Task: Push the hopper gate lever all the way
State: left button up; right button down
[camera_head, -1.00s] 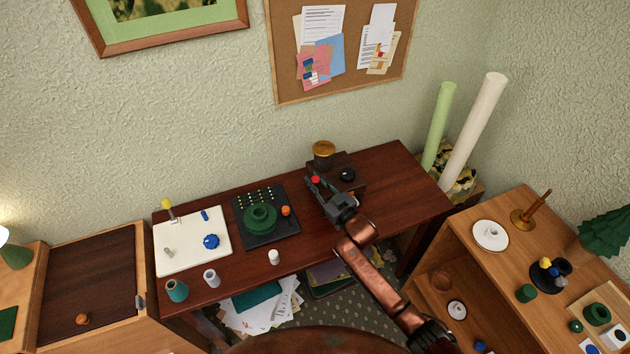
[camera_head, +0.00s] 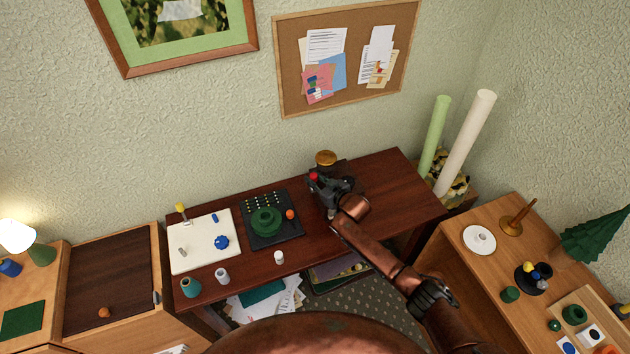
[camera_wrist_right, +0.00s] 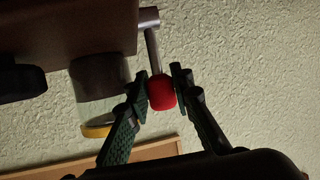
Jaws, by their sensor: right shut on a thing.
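The hopper stands at the back of the dark red desk, with an amber-topped jar (camera_head: 326,158) on a dark brown box. In the right wrist view the box (camera_wrist_right: 70,28) is at upper left. The lever is a grey metal rod (camera_wrist_right: 153,52) ending in a red knob (camera_wrist_right: 161,92). The knob (camera_head: 313,176) also shows in the head view, at the gripper's tip. My right gripper (camera_head: 316,184) is shut on the red knob, with one finger on each side of it in the wrist view. The gripper hides much of the box in the head view. My left gripper is out of view.
Left of the hopper are a black tray (camera_head: 287,236) with a green round part and a white board (camera_head: 190,256) with small fittings. A small white cylinder (camera_head: 279,257) stands near the front edge. The desk's right end (camera_head: 405,197) is clear. Two tall tubes (camera_head: 466,145) stand beyond it.

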jog(key=shift+w+r, duration=0.25)
jog(key=shift+w, duration=0.1)
jog(key=c, duration=1.7)
grip_release()
jog(key=shift+f, duration=0.1)
jog(key=shift+s+f, duration=0.1)
jog(key=shift+s, duration=0.05)
jog(key=shift+s+d, duration=0.15)
jog(key=shift+s, duration=0.05)
jog(key=shift+v, duration=3.75)
jog(key=shift+c, duration=0.3)
